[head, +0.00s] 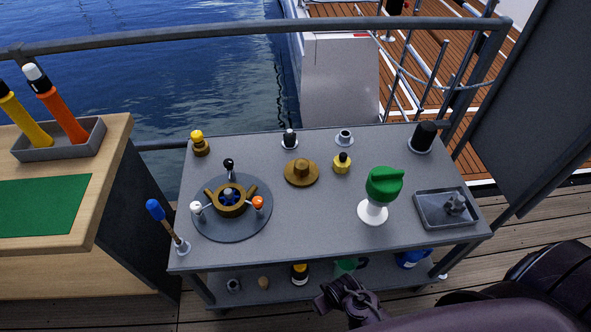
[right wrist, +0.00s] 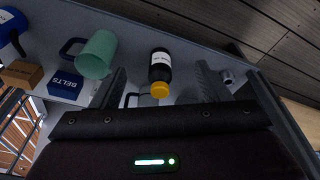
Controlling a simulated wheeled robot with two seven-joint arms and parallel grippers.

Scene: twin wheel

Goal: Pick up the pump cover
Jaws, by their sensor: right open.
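A round brass cover with a raised knob (head: 301,172), which looks like the pump cover, lies flat on the grey tabletop (head: 300,235), right of the pump. The open brass pump body (head: 231,200) with a blue impeller sits on a round grey plate (head: 209,228). My right gripper (head: 336,284) is in front of the table, below its front edge and well away from the cover. In the right wrist view its two fingers (right wrist: 160,88) are apart with nothing held. The cover does not show in that view. My left gripper is not in view.
A green-topped white stand (head: 384,184), a grey tray with a metal part (head: 428,216) and several small capped items stand around the cover. The lower shelf holds a yellow-capped bottle (right wrist: 160,70), a green mug (right wrist: 97,54) and boxes. A blue-handled brush (head: 165,225) stands at the left.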

